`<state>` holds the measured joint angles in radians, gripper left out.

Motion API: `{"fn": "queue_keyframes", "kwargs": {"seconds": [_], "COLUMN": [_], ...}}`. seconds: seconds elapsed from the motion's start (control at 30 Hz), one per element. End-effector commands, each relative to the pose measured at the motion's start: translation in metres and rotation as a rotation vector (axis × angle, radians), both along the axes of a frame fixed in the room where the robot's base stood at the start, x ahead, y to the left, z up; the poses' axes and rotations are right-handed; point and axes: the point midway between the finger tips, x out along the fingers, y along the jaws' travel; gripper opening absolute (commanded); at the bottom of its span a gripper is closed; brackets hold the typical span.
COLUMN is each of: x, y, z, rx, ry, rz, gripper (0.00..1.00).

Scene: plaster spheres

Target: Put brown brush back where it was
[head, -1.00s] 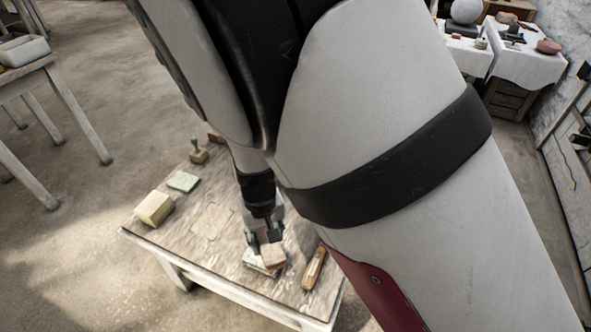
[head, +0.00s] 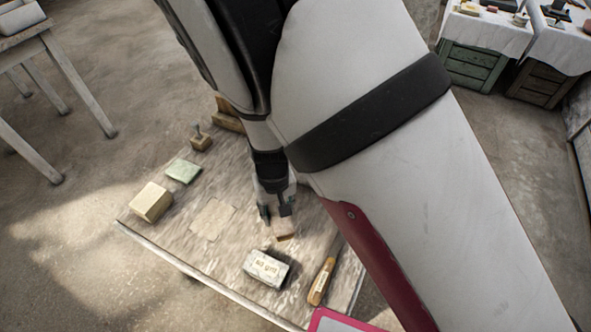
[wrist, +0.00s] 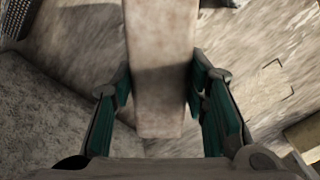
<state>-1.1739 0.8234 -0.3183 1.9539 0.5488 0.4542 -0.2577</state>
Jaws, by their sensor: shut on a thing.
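A brown wooden block-like piece, taken to be the brown brush (wrist: 163,105), sits between the green-padded fingers of my gripper (wrist: 160,78) in the wrist view. Its bristles cannot be made out. In the head view the brush (head: 284,231) hangs below my gripper (head: 275,212), over the wooden table (head: 160,232). The gripper is shut on it. The brush is apart from the grey lettered block (head: 268,267) in the picture. My arm hides part of the table behind and to the right.
A wooden-handled tool (head: 321,282) lies right of the grey block. A yellowish block (head: 150,202), green pad (head: 182,171) and small handled block (head: 200,140) stand on the left. A pale, bare square patch (head: 212,219) lies on the tabletop between them.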

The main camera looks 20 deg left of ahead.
Motion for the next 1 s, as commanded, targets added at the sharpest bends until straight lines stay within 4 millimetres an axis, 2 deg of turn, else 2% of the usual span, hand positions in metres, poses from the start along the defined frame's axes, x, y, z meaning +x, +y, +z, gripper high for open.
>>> {"fn": "queue_keyframes", "kwargs": {"seconds": [0.03,0.27,0.47,0.67,0.7,0.77,1.0], "x": [0.000,0.001,0.001,0.000,0.000,0.000,0.000], "y": [0.000,0.000,-0.001,0.000,0.000,0.000,0.000], "z": [-0.007,-0.023,-0.050,-0.051,-0.051,-0.051,-0.051], "rx": [-0.001,0.000,-0.001,0.001,0.001,0.001,0.001], "ry": [0.001,0.000,0.001,-0.001,-0.001,-0.001,-0.001], "rz": [0.000,-0.001,-0.001,-0.001,-0.001,-0.001,-0.001], "gripper": [0.09,0.09,0.09,0.09,0.45,0.59,0.61]}}
